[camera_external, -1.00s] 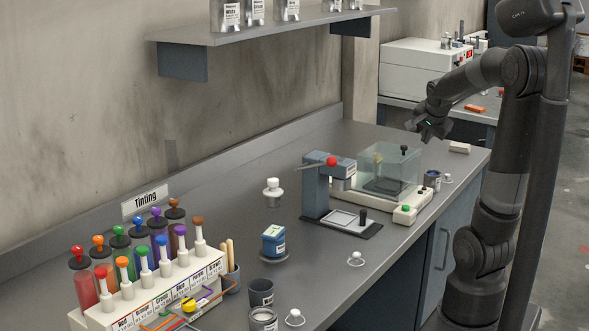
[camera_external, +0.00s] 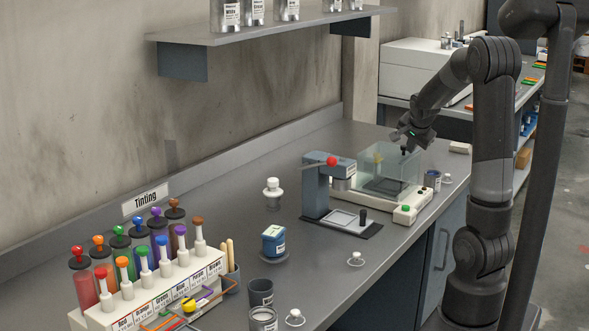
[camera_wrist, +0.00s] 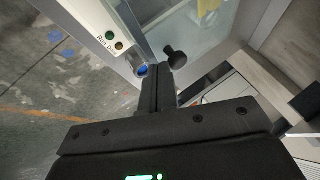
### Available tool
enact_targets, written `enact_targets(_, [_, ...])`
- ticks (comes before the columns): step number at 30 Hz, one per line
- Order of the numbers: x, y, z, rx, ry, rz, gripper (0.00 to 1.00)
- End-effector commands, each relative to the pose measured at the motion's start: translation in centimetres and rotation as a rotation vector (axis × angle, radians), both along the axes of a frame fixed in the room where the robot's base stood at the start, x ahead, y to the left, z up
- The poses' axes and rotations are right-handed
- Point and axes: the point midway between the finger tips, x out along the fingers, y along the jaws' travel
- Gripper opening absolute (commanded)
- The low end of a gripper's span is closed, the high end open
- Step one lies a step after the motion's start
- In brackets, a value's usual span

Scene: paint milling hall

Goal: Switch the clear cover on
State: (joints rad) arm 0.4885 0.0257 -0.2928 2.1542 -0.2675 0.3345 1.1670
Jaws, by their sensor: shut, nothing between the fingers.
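The clear cover (camera_external: 398,172) is a see-through box over the machine with the pale base (camera_external: 420,200) at the back right of the bench. It appears down. A black knob (camera_wrist: 175,57) stands at its top near side. The base's front end has a green button (camera_external: 405,208); the wrist view shows the green button (camera_wrist: 110,35) with a dark reddish one (camera_wrist: 119,45) beside it. My gripper (camera_external: 403,141) is shut and empty, just above the cover's knob. In the wrist view my fingers (camera_wrist: 157,76) are beside the knob; I cannot tell whether they touch it.
A press-like device with a red ball handle (camera_external: 331,161) stands left of the cover. A small labelled can (camera_external: 433,180) and a white-knobbed stopper (camera_external: 447,179) are close on its right. Tinting tubes in a white rack (camera_external: 150,295) stand at front left. The bench between is partly clear.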

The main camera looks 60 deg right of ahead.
Motion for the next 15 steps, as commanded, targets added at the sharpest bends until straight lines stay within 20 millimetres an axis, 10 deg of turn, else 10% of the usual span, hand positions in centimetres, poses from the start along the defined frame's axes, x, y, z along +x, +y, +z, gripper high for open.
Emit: enact_targets(15, [4.5, 0.1, -0.1, -0.001, 0.002, 0.004, 0.00])
